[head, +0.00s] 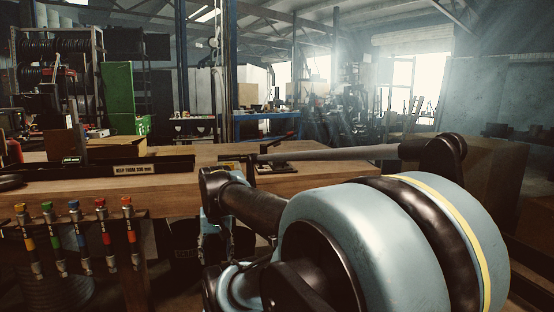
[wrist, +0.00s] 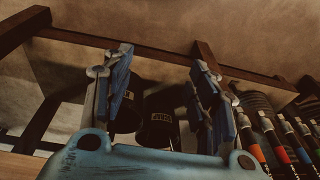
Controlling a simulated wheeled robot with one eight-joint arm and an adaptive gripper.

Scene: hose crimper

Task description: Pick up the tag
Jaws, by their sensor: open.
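I cannot make out a loose tag for certain in either view. In the wrist view my gripper (wrist: 162,62) is open, with its two blue fingers spread and nothing held between them. Beyond and between the fingers are dark cylinders; one black cylinder (wrist: 164,132) carries a small pale-bordered label. In the head view my gripper (head: 212,243) hangs in front of the bench, below its top edge, partly hidden by my own arm. A printed strip reading like "KEEP PAWN 200 mm" (head: 144,170) is on a dark rail on the bench.
Several hoses with coloured bands (head: 84,240) hang along the bench front, left of my gripper; they also show at right in the wrist view (wrist: 275,140). Dark frame beams (wrist: 100,42) cross above the fingers.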

